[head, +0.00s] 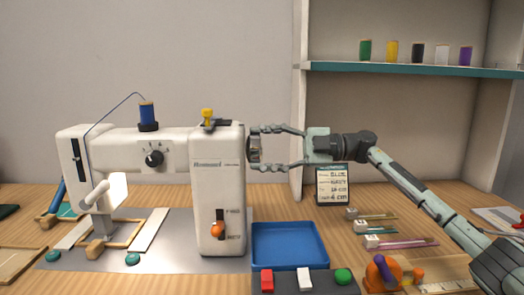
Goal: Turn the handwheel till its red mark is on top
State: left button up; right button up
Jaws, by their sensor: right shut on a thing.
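The white sewing machine (218,185) stands on the wooden table. Its dark handwheel (254,150) is on the right end of the body and is seen edge-on. My right gripper (262,148) comes in from the right, level with the wheel. Its two fingers are shut on the handwheel, one above and one below. I cannot make out a red mark; the wheel's face is turned away and partly covered by the fingers. My left gripper is not in view.
A blue tray (290,245) lies below my right gripper. A small sign (333,185) stands behind it. A panel with red, white and green buttons (305,282) is at the front. A shelf (415,69) with several thread spools is at the upper right.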

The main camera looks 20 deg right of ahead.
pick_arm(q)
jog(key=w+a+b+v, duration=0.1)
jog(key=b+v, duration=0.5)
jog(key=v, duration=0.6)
pick_arm(e)
jog(key=n, duration=0.7)
jog(key=f+n, duration=0.1)
jog(key=n, duration=0.2)
jog(key=shift+n, duration=0.3)
jog(key=n+b, duration=0.1)
jog(key=n, duration=0.2)
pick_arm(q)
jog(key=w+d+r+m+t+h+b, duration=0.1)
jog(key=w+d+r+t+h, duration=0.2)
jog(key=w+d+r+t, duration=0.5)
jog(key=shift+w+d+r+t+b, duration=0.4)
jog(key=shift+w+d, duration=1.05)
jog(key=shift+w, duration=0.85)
pick_arm(e)
jog(key=shift+w+n, duration=0.1)
jog(key=shift+n, duration=1.2)
jog(key=shift+r, duration=0.1)
jog(key=o, duration=1.2)
jog(key=shift+c, duration=0.2)
jog(key=shift+d, duration=0.1)
